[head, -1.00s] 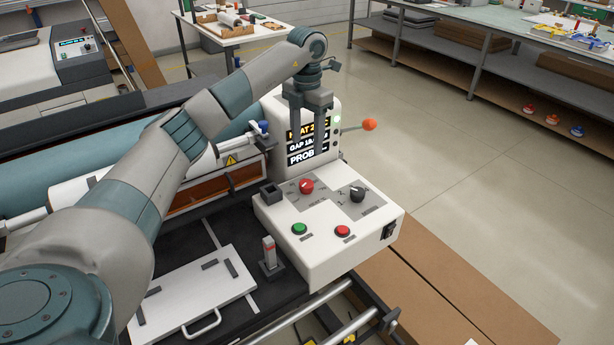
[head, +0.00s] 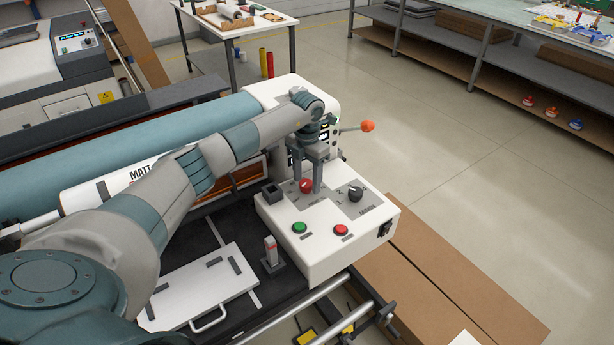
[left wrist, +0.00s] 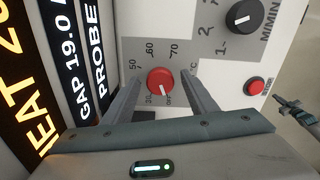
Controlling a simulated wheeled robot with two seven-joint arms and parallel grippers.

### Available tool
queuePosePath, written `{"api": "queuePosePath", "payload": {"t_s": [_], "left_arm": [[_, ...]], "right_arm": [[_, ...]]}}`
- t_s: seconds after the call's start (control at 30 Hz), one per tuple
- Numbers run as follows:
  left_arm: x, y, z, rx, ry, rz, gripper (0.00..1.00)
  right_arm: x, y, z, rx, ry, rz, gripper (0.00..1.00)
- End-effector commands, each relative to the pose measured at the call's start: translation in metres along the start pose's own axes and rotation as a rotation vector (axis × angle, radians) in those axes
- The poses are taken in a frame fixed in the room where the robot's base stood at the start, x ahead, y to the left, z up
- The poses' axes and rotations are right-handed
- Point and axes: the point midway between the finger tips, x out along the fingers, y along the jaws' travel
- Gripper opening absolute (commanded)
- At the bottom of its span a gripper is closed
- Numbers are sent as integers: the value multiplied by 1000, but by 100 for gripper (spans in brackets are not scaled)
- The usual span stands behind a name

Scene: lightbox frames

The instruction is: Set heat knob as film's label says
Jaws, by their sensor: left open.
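The red heat knob (head: 306,186) is on the white control box (head: 328,252). In the left wrist view the knob (left wrist: 160,81) has a white pointer line, and its dial marks read 50, 60 and 70. The pointer is turned toward the picture's bottom, near the OFF mark. My left gripper (head: 308,188) is open, with its fingers on both sides of the knob; I cannot tell if they touch it. The film roll (head: 100,197) carries a label starting "MATT", the rest hidden behind my arm. The display (left wrist: 75,70) shows HEAT, GAP 19.0 and PROBE, partly cut off.
A black speed knob (head: 356,194) sits right of the heat knob. Green (head: 299,227) and red (head: 340,230) buttons are in front. An orange-tipped lever (head: 367,126) sticks out behind. A white plate with a handle (head: 205,285) lies at lower left.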

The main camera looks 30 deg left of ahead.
Motion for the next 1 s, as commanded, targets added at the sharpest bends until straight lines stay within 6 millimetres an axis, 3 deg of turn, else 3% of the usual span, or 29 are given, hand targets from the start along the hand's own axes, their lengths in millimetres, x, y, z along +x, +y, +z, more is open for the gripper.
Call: {"api": "queuePosePath", "payload": {"t_s": [0.27, 0.43, 0.77, 1.0], "left_arm": [[1, 0, 0, 0, 0, 0, 50], [0, 0, 0, 0, 0, 0, 11], [1, 0, 0, 20, -1, 0, 11], [3, 0, 1, 108, -2, 1, 11]], "right_arm": [[0, -2, 0, 1, 0, -2, 0], [0, -4, -1, 1, 0, -4, 0], [4, -4, 0, 1, 0, -4, 0], [20, -4, 1, 1, 1, -4, 0]]}}
